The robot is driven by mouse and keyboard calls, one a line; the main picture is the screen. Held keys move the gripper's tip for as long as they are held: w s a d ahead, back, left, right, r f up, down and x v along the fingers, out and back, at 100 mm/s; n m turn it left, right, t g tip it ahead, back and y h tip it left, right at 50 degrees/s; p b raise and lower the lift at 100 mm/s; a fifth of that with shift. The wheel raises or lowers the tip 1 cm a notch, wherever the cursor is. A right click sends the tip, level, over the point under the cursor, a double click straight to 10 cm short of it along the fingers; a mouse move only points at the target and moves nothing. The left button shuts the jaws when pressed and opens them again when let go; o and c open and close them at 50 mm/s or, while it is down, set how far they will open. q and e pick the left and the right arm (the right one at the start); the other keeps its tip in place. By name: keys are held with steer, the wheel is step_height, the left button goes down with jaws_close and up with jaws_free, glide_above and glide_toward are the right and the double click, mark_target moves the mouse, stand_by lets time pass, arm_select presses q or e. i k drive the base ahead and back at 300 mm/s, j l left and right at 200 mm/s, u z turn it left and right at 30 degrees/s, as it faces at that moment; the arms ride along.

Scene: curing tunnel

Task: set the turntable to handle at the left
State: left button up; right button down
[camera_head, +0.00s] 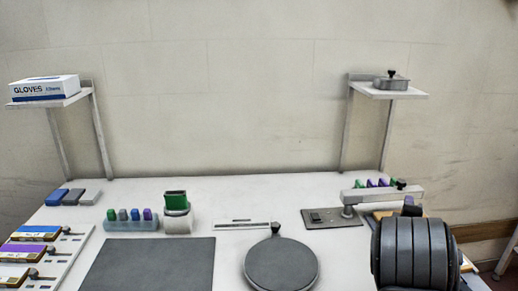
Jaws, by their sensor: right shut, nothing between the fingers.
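The turntable (282,268) is a round dark grey disc on the table, at the bottom centre of the head view. Its small dark handle (276,230) sticks out at the far edge, slightly left of the middle. My right gripper (410,206) is at the lower right, mostly hidden behind my thick dark ribbed wrist. It is shut and empty, well to the right of the turntable and apart from it. My left gripper is not in view.
A dark grey mat (150,265) lies left of the turntable. A blue-based rack (131,224) of coloured blocks and a green-topped container (176,212) stand behind the mat.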

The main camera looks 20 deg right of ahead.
mark_target(276, 263)
steer(key=k+j, duration=0.35)
steer(key=j, duration=0.15)
steer(key=k+j, duration=0.75)
steer(key=j, duration=0.3)
